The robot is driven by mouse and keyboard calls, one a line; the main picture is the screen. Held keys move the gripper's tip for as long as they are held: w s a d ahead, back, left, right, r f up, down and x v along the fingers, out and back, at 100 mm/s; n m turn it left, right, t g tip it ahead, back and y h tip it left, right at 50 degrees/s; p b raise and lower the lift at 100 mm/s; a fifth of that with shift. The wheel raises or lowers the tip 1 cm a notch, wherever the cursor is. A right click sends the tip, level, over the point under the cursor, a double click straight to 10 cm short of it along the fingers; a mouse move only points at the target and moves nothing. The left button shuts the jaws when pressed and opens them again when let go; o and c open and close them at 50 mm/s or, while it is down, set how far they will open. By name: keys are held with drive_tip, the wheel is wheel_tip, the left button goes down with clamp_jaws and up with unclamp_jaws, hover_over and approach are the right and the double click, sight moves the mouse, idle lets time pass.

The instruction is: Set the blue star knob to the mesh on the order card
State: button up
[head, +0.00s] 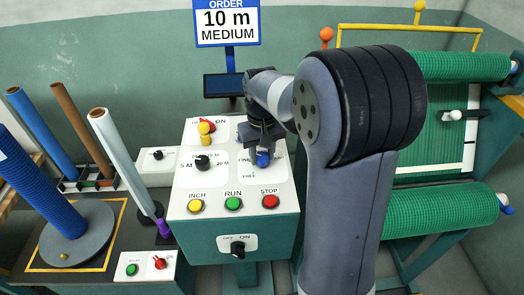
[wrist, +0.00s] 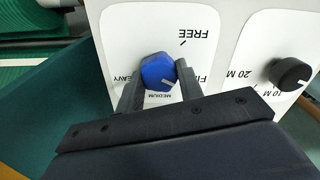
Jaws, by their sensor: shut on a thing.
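The order card (head: 227,22) stands above the console and reads 10 m, MEDIUM. The blue star knob (wrist: 157,68) sits on a white plate with FREE, FINE, MEDIUM and HEAVY around it. My gripper (wrist: 159,78) is shut on the knob, one finger on each side. A white mark shows on the knob's lower right in the wrist view, towards the side between FINE and MEDIUM; its exact setting is hard to read. In the head view the knob (head: 263,160) shows below my gripper, and my arm hides part of its plate.
A black length knob (head: 203,163) sits left of the blue knob, below a yellow-and-red switch (head: 206,128). INCH (head: 195,206), RUN (head: 233,204) and STOP (head: 270,201) buttons line the console's front.

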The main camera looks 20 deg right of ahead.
sight(262, 156)
drive_tip(key=m+p, duration=0.1)
drive_tip(key=m, duration=1.1)
idle(0.5)
drive_tip(key=o, duration=1)
wheel_tip(262, 156, up, 11)
drive_tip(key=shift+f, duration=0.2)
